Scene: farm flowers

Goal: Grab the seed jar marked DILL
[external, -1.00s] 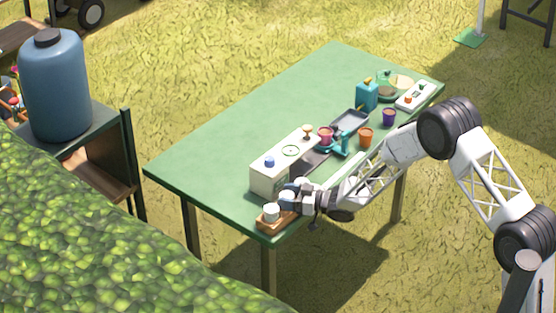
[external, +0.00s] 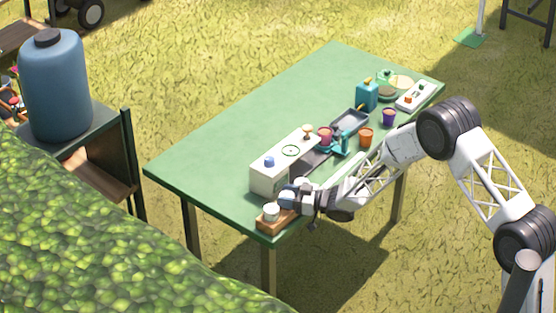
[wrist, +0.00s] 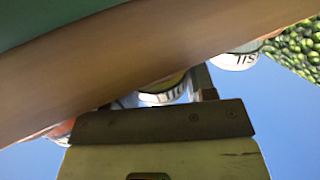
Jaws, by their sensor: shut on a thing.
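A small wooden tray (external: 268,225) holding white-lidded seed jars stands at the near corner of the green table. My gripper (external: 287,198) is low over the tray, shut on the middle jar (wrist: 163,92). The held jar's label is mostly hidden behind the tray edge in the wrist view; only a few dark strokes show, so I cannot read the whole name. One jar (external: 271,212) stands to the left of my gripper. Another jar (wrist: 236,58) shows at the right in the wrist view, with part of a label.
A white box (external: 268,181) with a blue knob stands just behind the tray. An orange cup (external: 366,137), a purple cup (external: 388,117) and a blue canister (external: 367,95) stand farther along the green table (external: 218,150). Its left side is clear.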

